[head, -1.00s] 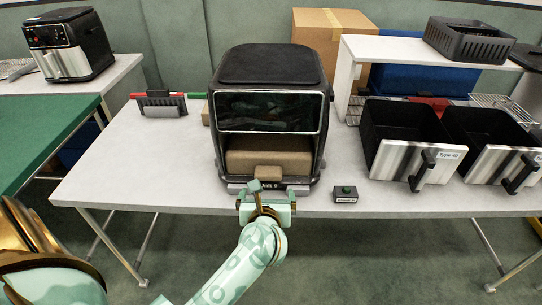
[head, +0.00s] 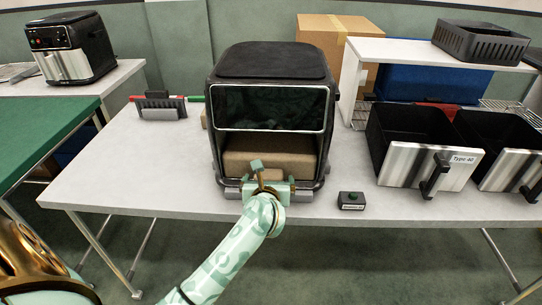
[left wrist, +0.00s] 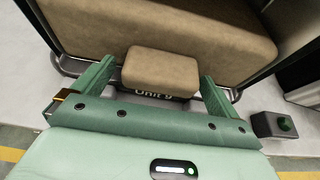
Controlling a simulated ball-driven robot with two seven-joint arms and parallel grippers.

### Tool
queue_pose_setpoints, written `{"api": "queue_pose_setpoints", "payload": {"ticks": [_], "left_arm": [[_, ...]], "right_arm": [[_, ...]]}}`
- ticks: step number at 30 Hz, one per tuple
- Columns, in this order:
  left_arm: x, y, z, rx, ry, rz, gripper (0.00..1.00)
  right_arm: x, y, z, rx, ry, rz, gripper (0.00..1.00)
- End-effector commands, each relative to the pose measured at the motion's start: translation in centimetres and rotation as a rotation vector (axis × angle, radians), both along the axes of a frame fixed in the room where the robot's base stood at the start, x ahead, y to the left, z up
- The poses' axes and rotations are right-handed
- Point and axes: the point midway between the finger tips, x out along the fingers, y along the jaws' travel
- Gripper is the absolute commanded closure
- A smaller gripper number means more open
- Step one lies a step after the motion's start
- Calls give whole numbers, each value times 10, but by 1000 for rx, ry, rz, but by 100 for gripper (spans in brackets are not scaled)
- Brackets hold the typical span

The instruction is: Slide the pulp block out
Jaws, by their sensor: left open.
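The brown pulp block (head: 262,162) sits inside the open lower cavity of the black air fryer (head: 270,62) on the white table. The left wrist view shows the block (left wrist: 190,28) close up, with a smaller tab (left wrist: 160,72) sticking out from its front. My left gripper (head: 266,184) is at the fryer's front edge, open. In the left wrist view its two green fingers (left wrist: 157,80) stand on either side of the tab, with a visible gap at least on the right. In the head view the gripper mostly hides the tab. My right gripper is not in view.
A small dark box with a green button (head: 351,200) lies right of the fryer. Two black drawers with steel fronts (head: 418,165) stand farther right, beside a white shelf (head: 430,52). A dark rack (head: 160,105) lies back left. The table's left front is clear.

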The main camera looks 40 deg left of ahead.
Motion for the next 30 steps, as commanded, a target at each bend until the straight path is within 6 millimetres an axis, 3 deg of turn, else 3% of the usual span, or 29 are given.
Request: {"api": "queue_pose_setpoints", "payload": {"ticks": [2, 8, 9, 17, 30], "left_arm": [[0, 0, 0, 0, 0, 0, 2], [0, 0, 0, 0, 0, 0, 55], [0, 0, 0, 0, 0, 0, 60], [-1, -1, 0, 1, -1, 0, 60], [-19, -11, 1, 0, 0, 0, 59]], "right_arm": [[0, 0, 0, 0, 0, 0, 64], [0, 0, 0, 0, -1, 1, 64], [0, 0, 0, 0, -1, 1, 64], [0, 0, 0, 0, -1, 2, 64], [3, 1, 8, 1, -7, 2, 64]]}}
